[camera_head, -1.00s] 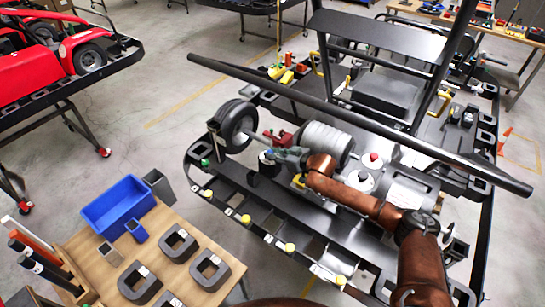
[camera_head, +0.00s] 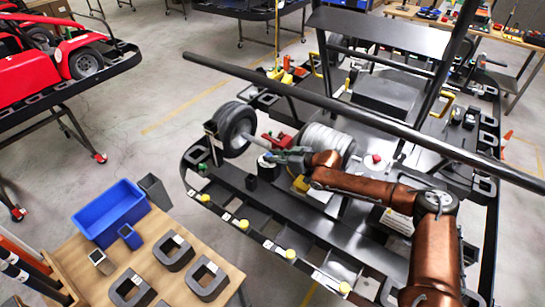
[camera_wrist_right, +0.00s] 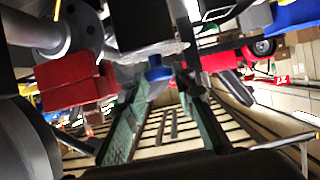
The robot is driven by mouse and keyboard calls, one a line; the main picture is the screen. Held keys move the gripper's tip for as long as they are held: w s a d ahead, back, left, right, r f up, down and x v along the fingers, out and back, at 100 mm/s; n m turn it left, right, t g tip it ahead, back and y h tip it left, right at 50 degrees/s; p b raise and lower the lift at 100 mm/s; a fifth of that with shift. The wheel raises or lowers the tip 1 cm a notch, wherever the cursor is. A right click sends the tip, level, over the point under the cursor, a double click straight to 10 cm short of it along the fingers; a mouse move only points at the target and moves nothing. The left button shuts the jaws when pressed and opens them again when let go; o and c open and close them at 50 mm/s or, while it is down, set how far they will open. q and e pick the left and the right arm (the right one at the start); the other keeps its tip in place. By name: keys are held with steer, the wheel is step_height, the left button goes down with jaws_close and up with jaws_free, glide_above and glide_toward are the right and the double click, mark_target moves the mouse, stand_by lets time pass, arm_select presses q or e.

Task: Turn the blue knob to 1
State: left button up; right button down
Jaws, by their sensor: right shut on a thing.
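The blue knob (camera_wrist_right: 158,74) shows in the right wrist view as a small blue piece with a pale part below it, between my green finger pads. My right gripper (camera_wrist_right: 160,108) is shut on it; the fingers stand apart on either side. In the head view my right gripper (camera_head: 274,157) reaches in from the right to a short pale cylinder (camera_head: 265,163) on the kart stand, between the wheel and the grey drum. The fingers largely cover the knob there, and I cannot read the dial marks. My left gripper is not in view.
A black wheel (camera_head: 235,128) and a red block (camera_wrist_right: 75,82) are close to the gripper. A wooden table (camera_head: 165,270) with a blue bin (camera_head: 112,212) stands at lower left.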

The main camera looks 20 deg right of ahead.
steer(key=c, duration=1.7)
jaws_free()
steer(key=shift+o, duration=0.2)
steer(key=v, duration=1.2)
steer(key=shift+r, duration=0.1)
